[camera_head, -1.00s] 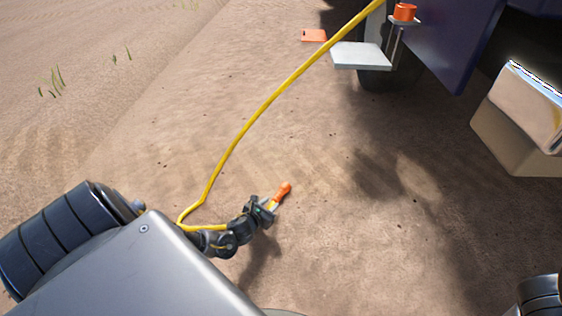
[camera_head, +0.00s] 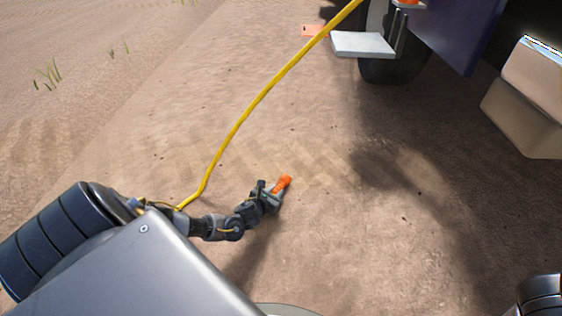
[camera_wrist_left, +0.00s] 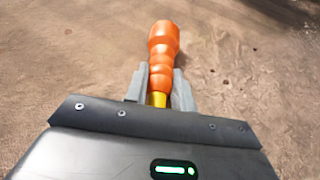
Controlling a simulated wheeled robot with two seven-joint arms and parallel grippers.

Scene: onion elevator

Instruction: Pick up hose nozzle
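The hose nozzle (camera_head: 284,182) is orange with a yellow rear part, and sits at the tip of my left gripper (camera_head: 271,196) near the middle of the head view. In the left wrist view the nozzle (camera_wrist_left: 163,55) points away from me between the two grey fingers of the left gripper (camera_wrist_left: 160,88). The fingers lie close against both its sides around the yellow part. A yellow hose (camera_head: 245,113) runs from the upper right down to my left forearm, where its end is hidden. My right gripper is not in view.
A dark blue vehicle (camera_head: 438,38) with a wheel (camera_head: 396,64) and a white step plate (camera_head: 362,44) stands at upper right. A tan box (camera_head: 520,120) is at right. An orange flat piece (camera_head: 313,31) is near the top. Open sandy ground lies around the gripper.

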